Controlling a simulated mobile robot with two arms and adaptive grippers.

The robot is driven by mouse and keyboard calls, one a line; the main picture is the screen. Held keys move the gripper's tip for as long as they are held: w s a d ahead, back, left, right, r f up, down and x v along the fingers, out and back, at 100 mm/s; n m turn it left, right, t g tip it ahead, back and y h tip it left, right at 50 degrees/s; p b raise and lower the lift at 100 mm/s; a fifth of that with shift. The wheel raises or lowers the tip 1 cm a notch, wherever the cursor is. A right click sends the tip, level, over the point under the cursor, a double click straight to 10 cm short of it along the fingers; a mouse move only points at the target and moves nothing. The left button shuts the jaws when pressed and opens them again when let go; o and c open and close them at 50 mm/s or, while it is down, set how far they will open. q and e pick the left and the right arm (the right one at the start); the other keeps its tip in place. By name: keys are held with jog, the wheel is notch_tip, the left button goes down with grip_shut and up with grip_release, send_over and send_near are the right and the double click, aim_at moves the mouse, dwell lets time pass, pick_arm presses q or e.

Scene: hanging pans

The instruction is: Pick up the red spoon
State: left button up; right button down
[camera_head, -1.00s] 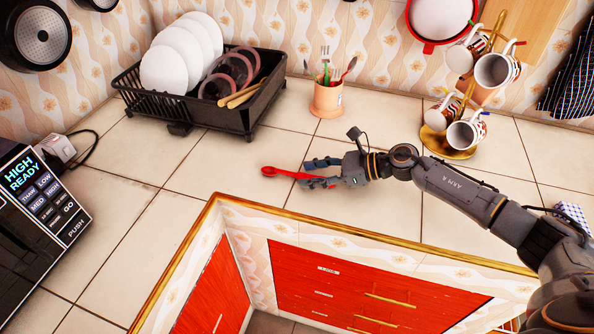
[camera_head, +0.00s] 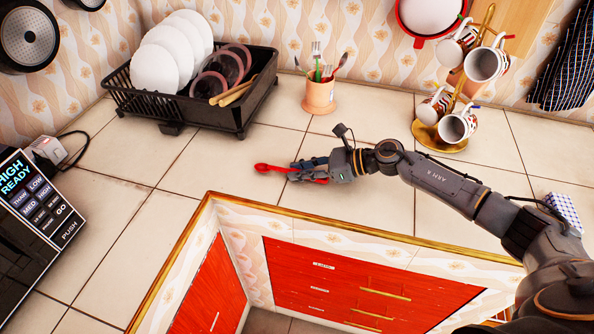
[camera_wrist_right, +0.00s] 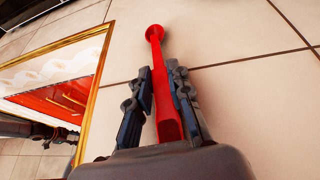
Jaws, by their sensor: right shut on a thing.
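The red spoon (camera_head: 270,169) is at the middle of the tiled counter, near its front edge, with its bowl pointing left. My right gripper (camera_head: 302,170) is shut on its handle. In the right wrist view the spoon (camera_wrist_right: 157,70) runs between the two dark fingers of the gripper (camera_wrist_right: 160,90), with the bowl beyond the fingertips. I cannot tell whether the spoon touches the counter. My left gripper is not in view.
A black dish rack (camera_head: 240,115) with white plates stands at the back left. A utensil cup (camera_head: 319,95) stands behind the gripper, and a mug tree (camera_head: 427,135) with mugs at the back right. A microwave (camera_head: 25,225) is at the left. The counter's gold edge (camera_head: 350,228) runs in front.

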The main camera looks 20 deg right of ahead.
jog(key=shift+r, duration=0.3)
notch_tip(320, 180, up, 3)
jog(key=shift+s+f+b, duration=0.1)
jog(key=shift+s+b, duration=0.05)
jog(key=shift+b, duration=0.35)
jog(key=s+r+b, duration=0.1)
jog(key=s+r, duration=0.3)
jog(key=s, duration=0.3)
jog(key=s+a+r+b, duration=0.1)
jog(key=s+r, duration=0.4)
jog(key=s, duration=0.1)
jog(key=shift+s+a+r, duration=0.15)
jog(key=shift+s+r, duration=0.1)
jog(key=shift+s, duration=0.1)
